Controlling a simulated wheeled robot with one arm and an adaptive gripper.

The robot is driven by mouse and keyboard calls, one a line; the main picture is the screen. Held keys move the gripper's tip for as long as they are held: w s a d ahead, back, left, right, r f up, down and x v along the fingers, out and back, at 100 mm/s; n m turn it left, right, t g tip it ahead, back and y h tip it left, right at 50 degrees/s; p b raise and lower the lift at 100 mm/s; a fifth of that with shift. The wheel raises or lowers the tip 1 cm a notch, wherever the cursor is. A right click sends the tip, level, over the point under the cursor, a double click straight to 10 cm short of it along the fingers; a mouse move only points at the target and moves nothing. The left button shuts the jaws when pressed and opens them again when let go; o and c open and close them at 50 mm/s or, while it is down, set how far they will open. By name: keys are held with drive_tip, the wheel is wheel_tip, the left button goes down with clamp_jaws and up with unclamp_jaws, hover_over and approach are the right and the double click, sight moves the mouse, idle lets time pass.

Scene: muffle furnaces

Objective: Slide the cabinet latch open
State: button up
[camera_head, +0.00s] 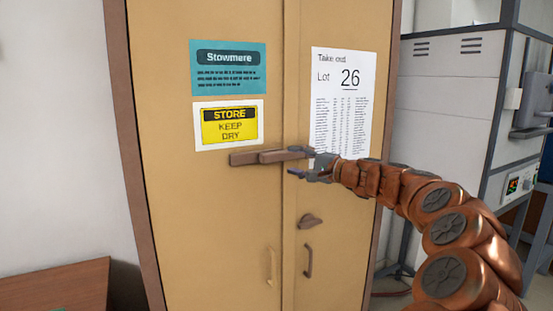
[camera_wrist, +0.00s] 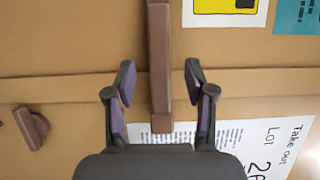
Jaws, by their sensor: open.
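The brown cabinet latch (camera_head: 268,157) is a horizontal bar on the tan cabinet (camera_head: 215,220). In the wrist view the latch (camera_wrist: 160,45) stands upright in the picture between the two open fingers of my gripper (camera_wrist: 160,78). A gap shows on each side of the bar, so the fingers appear apart from it.
Below the latch are a brown turn knob (camera_head: 310,221) and a brown pull handle (camera_head: 308,261) on the right door. A pale handle (camera_head: 270,267) is on the left door. Grey equipment (camera_head: 445,110) stands at the right and a brown tabletop (camera_head: 55,285) at the lower left.

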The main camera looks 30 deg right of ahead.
sight(281, 158)
drive_tip(key=p+x, duration=0.1)
drive_tip(key=x, duration=0.6)
drive_tip(key=shift+a, duration=0.2)
clamp_jaws()
idle(0.5)
